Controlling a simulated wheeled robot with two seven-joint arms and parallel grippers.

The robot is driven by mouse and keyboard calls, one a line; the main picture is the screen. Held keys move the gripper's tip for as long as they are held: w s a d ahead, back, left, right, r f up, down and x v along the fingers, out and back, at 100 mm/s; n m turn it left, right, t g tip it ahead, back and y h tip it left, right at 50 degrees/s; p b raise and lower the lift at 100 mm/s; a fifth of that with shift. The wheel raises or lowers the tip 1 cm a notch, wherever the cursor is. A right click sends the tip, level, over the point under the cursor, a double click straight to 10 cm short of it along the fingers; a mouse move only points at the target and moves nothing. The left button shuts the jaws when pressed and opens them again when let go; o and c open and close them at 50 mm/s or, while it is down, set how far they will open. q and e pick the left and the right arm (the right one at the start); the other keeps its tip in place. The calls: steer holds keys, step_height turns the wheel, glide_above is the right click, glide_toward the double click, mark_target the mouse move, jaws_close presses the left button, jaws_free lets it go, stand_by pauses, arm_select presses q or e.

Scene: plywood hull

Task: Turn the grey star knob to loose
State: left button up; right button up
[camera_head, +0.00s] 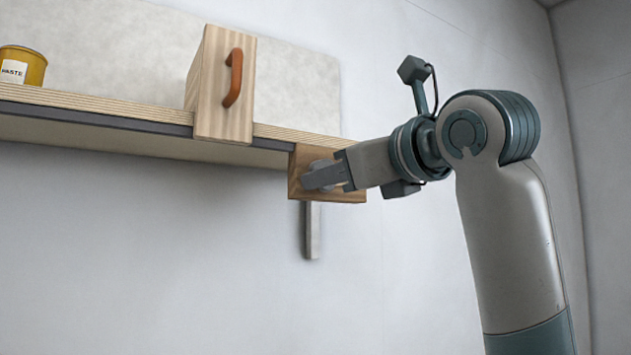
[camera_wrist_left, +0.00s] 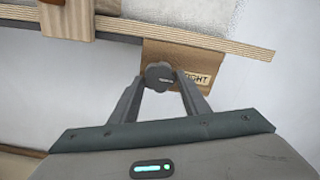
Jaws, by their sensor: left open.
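The grey star knob (camera_wrist_left: 158,76) sits on the front of a wooden block (camera_wrist_left: 160,53) under the shelf edge. A label (camera_wrist_left: 196,79) on the block reads "IGHT", its first letter hidden behind a finger. My left gripper (camera_wrist_left: 160,84) is open, with its fingertips on either side of the knob. I cannot tell whether they touch it. In the head view the same gripper (camera_head: 325,177) is at the block (camera_head: 346,195), and its fingers hide most of the knob.
A wooden shelf (camera_head: 90,103) runs along the wall above. A grey bar (camera_head: 313,233) hangs below the block.

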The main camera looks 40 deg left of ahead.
arm_select(q)
steer(key=shift+a+r, duration=0.1)
steer(key=shift+a, duration=0.2)
steer(key=c, duration=0.7)
arm_select(e)
steer(key=shift+a+f, duration=0.1)
steer(key=shift+f, duration=0.1)
